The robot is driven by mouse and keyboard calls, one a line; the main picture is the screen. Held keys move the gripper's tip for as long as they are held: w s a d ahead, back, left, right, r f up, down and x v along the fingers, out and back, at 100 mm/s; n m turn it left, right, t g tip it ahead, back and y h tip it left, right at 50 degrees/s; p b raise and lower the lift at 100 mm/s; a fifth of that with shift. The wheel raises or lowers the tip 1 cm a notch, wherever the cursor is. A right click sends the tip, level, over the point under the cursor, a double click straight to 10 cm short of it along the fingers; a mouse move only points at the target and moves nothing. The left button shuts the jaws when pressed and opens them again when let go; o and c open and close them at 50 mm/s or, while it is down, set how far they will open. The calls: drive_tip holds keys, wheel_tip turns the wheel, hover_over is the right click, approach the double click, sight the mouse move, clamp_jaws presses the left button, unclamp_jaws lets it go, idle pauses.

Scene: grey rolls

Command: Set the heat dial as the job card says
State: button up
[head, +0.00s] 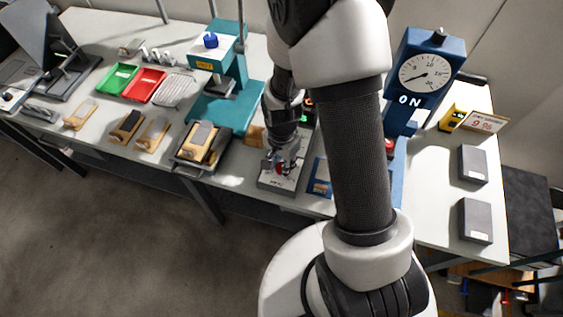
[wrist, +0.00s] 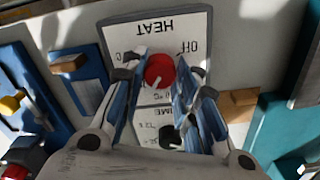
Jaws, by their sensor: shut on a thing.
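The heat dial (wrist: 159,68) is a red round knob on a white panel marked HEAT (wrist: 150,32), which appears upside down in the wrist view. OFF is printed at its right; the lettering at its left is partly covered by a finger. A pale mark shows near the knob's lower edge. My gripper (wrist: 156,76) has its fingers on either side of the red knob and is shut on it. In the head view my gripper (head: 281,167) is down at the small control box (head: 283,184). A card with red writing (head: 484,121), possibly the job card, stands at the right; its text is too small to read surely.
A black knob (wrist: 168,134) sits on a second panel marked TIME, close to the fingers. A blue gauge post (head: 407,75) reading ON stands right of my arm. A teal press (head: 226,100) stands left. Green (head: 117,78) and red trays (head: 144,84) lie farther left.

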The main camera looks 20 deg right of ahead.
drive_tip(key=shift+m, duration=2.3)
drive_tip(key=o, duration=1.1)
wheel_tip(320, 180, up, 12)
drive_tip(key=shift+r, duration=0.1)
wheel_tip(320, 180, up, 12)
drive_tip(key=f+n+t, duration=0.1)
drive_tip(key=n+t, duration=0.1)
drive_tip(key=n, duration=0.5)
hover_over(281, 166)
drive_tip(key=s, duration=0.5)
drive_tip(key=s+r+n+t, duration=0.1)
drive_tip(key=s+r+n, duration=0.1)
drive_tip(key=s+n, duration=0.1)
drive_tip(key=s+r+n, duration=0.3)
drive_tip(key=s+r+n+t, duration=0.1)
drive_tip(key=s+r+n, duration=0.1)
drive_tip(key=s+n, duration=0.1)
drive_tip(key=shift+s+d+r+t, duration=0.1)
drive_tip(key=shift+s+r+t, duration=0.25)
drive_tip(key=shift+s, duration=0.25)
